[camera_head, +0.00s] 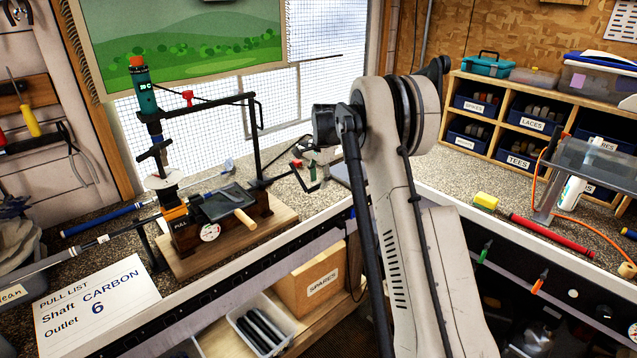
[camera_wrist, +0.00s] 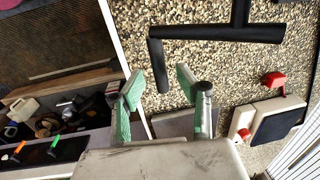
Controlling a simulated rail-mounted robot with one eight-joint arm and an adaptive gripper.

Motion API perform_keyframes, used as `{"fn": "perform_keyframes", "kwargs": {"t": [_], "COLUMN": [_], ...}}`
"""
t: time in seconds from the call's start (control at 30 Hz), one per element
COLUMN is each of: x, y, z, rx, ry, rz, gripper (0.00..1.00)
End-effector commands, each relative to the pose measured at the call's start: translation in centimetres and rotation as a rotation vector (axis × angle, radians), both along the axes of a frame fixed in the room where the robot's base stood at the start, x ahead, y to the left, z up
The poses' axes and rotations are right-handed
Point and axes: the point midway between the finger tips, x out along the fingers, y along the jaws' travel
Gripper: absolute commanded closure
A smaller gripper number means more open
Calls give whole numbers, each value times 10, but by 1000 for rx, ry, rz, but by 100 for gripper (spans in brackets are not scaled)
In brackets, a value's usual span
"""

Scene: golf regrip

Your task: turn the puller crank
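The puller stands on a wooden base (camera_head: 275,222) at the left of the bench in the head view. It has a dark body, an orange block (camera_head: 174,214), a PULL label and a round white dial (camera_head: 209,232).
A black post and arm (camera_head: 255,140) rise behind the puller. A pull-list card (camera_head: 97,305) lies front left. Labelled cubbies (camera_head: 505,110) and a red tube (camera_head: 553,236) are at the right. A white block with a black pad (camera_wrist: 276,119) is right of my gripper.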

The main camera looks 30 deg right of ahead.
Motion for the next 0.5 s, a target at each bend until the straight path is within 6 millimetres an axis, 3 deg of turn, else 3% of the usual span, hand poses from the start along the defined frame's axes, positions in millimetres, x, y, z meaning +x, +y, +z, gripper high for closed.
{"fn": "perform_keyframes", "kwargs": {"t": [0.2, 0.5], "x": [2, 2], "y": [0, 0], "z": [-14, -16], "rx": [0, 0], "ry": [0, 0], "rz": [0, 0], "gripper": [66, 68]}}
